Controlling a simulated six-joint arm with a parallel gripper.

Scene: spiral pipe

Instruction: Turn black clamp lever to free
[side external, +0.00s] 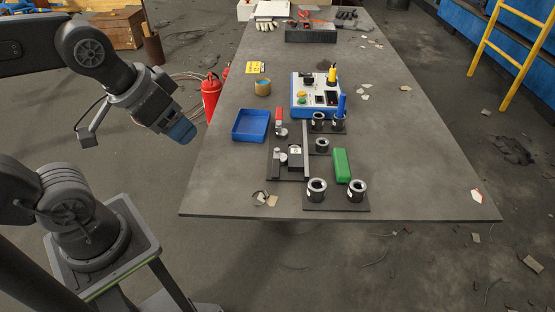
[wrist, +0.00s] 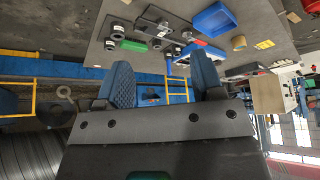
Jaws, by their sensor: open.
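A dark clamp fixture (side external: 287,170) lies on the grey table, with a small black block and metal clamp parts on its plate. A red-handled lever (side external: 279,116) stands up at its back end. My gripper (side external: 182,131) hangs off the table's left side, well apart from the fixture. In the wrist view, my gripper (wrist: 163,78) has its two blue padded fingers spread with nothing between them. The fixture (wrist: 155,22) appears small beyond them.
A blue tray (side external: 250,126) lies left of the fixture. A green block (side external: 341,165) and black ring holders (side external: 317,189) stand right and front. A blue-white control box (side external: 316,93) and a tan cup (side external: 262,87) are behind. The table's front left is mostly clear.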

